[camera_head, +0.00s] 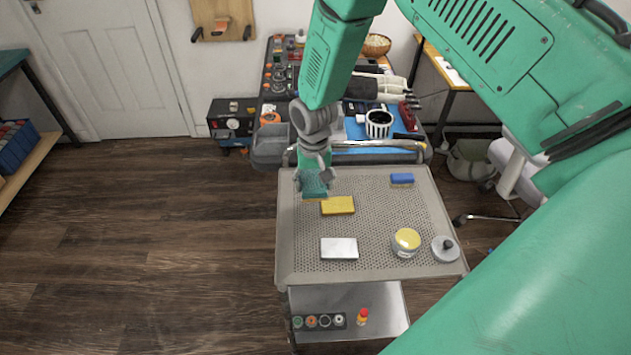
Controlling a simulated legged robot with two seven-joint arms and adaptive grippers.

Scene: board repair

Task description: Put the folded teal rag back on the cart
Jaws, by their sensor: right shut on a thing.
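The folded teal rag (314,184) is between the fingers of my right gripper (314,178), which is shut on it. The rag is at the far left part of the cart's perforated grey top (300,240), just behind and left of a yellow sponge-like block (337,205). I cannot tell whether the rag touches the cart top. The gripper hides part of the rag. My left gripper does not show.
On the cart top are a blue block (402,179), a white block (339,248), a yellow-lidded jar (406,242) and a grey round lid with a knob (445,248). A cluttered workbench (270,150) stands behind. The front left of the cart top is clear.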

